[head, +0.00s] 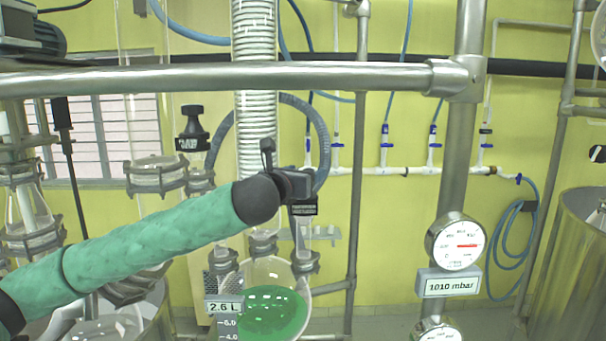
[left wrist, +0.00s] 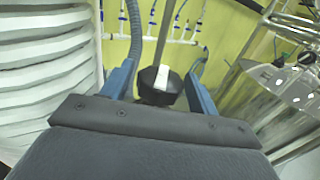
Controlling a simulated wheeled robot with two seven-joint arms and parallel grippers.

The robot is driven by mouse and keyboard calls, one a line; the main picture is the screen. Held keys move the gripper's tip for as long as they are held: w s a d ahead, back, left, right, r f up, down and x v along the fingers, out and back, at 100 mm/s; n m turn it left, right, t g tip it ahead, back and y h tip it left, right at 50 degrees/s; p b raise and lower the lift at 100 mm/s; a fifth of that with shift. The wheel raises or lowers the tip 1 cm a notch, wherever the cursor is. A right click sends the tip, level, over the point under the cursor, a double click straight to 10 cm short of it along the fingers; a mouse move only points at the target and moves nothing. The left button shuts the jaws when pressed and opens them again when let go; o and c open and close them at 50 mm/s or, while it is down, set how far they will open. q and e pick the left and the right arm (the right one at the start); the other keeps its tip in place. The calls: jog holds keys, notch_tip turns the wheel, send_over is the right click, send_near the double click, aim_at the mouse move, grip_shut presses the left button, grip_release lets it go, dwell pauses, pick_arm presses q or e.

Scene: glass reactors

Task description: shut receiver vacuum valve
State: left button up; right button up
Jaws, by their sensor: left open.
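My left arm reaches in from the left in the head view, and its gripper (head: 308,183) is beside the white coiled column, just above a black label plate (head: 303,208). In the left wrist view the gripper (left wrist: 161,90) is open, with its two blue-grey fingers apart. A black valve knob (left wrist: 160,86) with a white stripe shows between the fingers. I cannot tell whether either finger touches it. In the head view this knob is hidden behind the gripper. My right gripper is not in view.
A second black knob (head: 194,122) stands to the left above a glass vessel. A metal rail (head: 230,77) crosses above the arm. A flask (head: 268,310) with green liquid is below. A pressure gauge (head: 455,244) over a 1010 mbar display (head: 449,284) is at right.

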pick_arm(q)
jog(key=shift+y, duration=0.3)
jog(key=shift+d+n+t+y, duration=0.1)
jog(key=shift+n+t+y, duration=0.3)
jog(key=shift+n, duration=0.1)
jog(key=n+t+y+b, duration=0.1)
jog(key=n+y, duration=0.1)
jog(key=y, duration=0.1)
jog(key=n+y, duration=0.3)
jog(key=y, duration=0.2)
jog(key=shift+n+y+b, duration=0.4)
jog(key=shift+n+y, duration=0.8)
jog(key=shift+y, duration=0.5)
